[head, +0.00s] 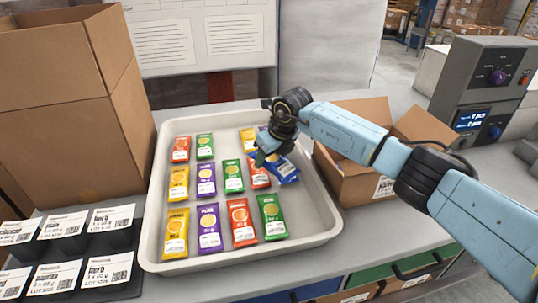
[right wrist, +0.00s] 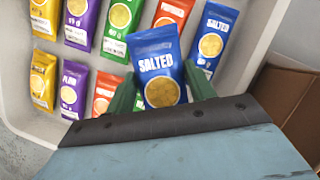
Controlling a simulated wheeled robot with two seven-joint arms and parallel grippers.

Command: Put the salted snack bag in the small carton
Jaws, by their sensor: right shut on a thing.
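The blue salted snack bag (right wrist: 160,78) is between the green fingers of my right gripper (right wrist: 162,95) in the right wrist view, its printed face towards the camera. My right gripper (head: 270,158) is shut on this bag (head: 286,173), over the right part of the tray in the head view; the gripper hides part of the bag. The small open carton (head: 350,188) stands just right of the tray, its flaps spread; my right arm covers part of it and its inside is mostly hidden. My left gripper is not in view.
A pale tray (head: 316,231) holds rows of yellow, purple, red and green bags (head: 240,222). A large open cardboard box (head: 62,140) stands left, with label holders (head: 108,270) in front. A grey weigher (head: 480,88) stands at the back right.

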